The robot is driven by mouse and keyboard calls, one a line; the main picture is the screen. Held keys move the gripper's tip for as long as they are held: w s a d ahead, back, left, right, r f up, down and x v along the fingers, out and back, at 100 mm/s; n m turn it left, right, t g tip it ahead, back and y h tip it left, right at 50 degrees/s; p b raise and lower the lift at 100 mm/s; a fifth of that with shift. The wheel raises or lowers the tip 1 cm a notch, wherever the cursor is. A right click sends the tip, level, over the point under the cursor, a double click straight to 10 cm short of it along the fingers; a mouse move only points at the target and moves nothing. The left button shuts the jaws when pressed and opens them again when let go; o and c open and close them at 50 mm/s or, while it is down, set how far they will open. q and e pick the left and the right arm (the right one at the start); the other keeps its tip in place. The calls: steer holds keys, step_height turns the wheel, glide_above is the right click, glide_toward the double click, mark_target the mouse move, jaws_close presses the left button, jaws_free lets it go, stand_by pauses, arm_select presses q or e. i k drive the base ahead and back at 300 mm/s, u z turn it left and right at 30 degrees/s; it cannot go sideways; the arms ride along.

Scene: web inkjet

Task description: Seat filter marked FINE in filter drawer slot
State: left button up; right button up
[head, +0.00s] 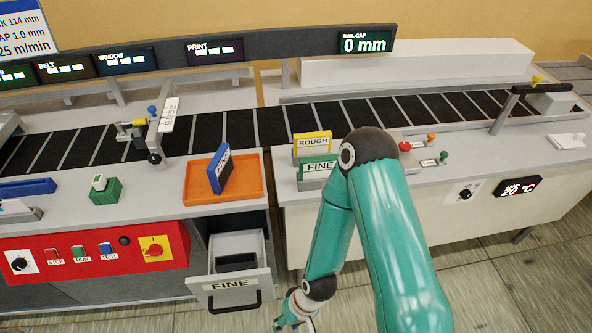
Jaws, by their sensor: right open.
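The green filter marked FINE (319,164) stands upright on the right counter, just in front of a yellow one marked ROUGH (312,142). The filter drawer (233,286), labelled FINE, is pulled out below the left counter. A dark slot piece (236,262) shows inside it, and I see no filter there. My right gripper (290,322) is open, low at the bottom edge, to the right of the drawer handle and well below the FINE filter. Its fingertips are small and partly cut off. My left gripper is out of view.
An orange tray (250,191) holds a tilted blue labelled piece (220,168). A red control panel (82,251) sits left of the drawer. The conveyor (230,130) runs behind. Red, orange and green knobs (405,146) stand right of my arm.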

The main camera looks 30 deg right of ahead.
mark_target(239, 274)
steer(key=z, duration=0.3)
steer(key=i, duration=0.2)
steer(key=u, duration=2.55)
steer(key=k, duration=2.6)
steer(key=z, duration=1.25)
steer(key=i, duration=1)
